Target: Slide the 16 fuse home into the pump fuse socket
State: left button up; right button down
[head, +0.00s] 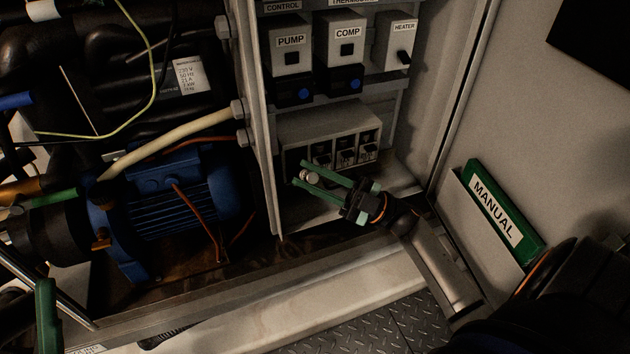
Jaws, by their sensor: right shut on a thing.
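My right gripper (302,175) has green fingers and is shut on a small pale cylinder, the 16 fuse (311,176). Its marking is too small to read. The fuse is in front of the lower left part of the fuse block (325,128) in the cabinet. The block's leftmost bay, under the PUMP unit (290,52), looks dark and empty and is the pump fuse socket (293,158). I cannot tell whether the fuse touches it. A green finger of my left gripper (47,315) shows at the lower left edge; its jaw opening is hidden.
The block's other bays hold dark fuse carriers (346,155). COMP (347,45) and HEATER (400,42) units sit above. A metal post (258,130) stands left of the block, beside a blue motor (165,205). A green manual (500,215) is at the right.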

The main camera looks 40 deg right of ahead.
pick_arm(q)
jog(key=shift+w+d+f+n+b, duration=0.15)
jog(key=shift+f+n+b, duration=0.25)
jog(key=shift+f+b, duration=0.95)
pick_arm(e)
jog(key=shift+w+d+f, duration=0.15)
jog(key=shift+w+f, duration=0.35)
jog(key=shift+w, duration=0.15)
jog(key=shift+w+d+f, duration=0.15)
jog(key=shift+w+f, duration=0.3)
jog(key=shift+w, duration=0.2)
pick_arm(q)
jog(key=shift+f, duration=0.15)
pick_arm(e)
jog(key=c, duration=0.6)
grip_release()
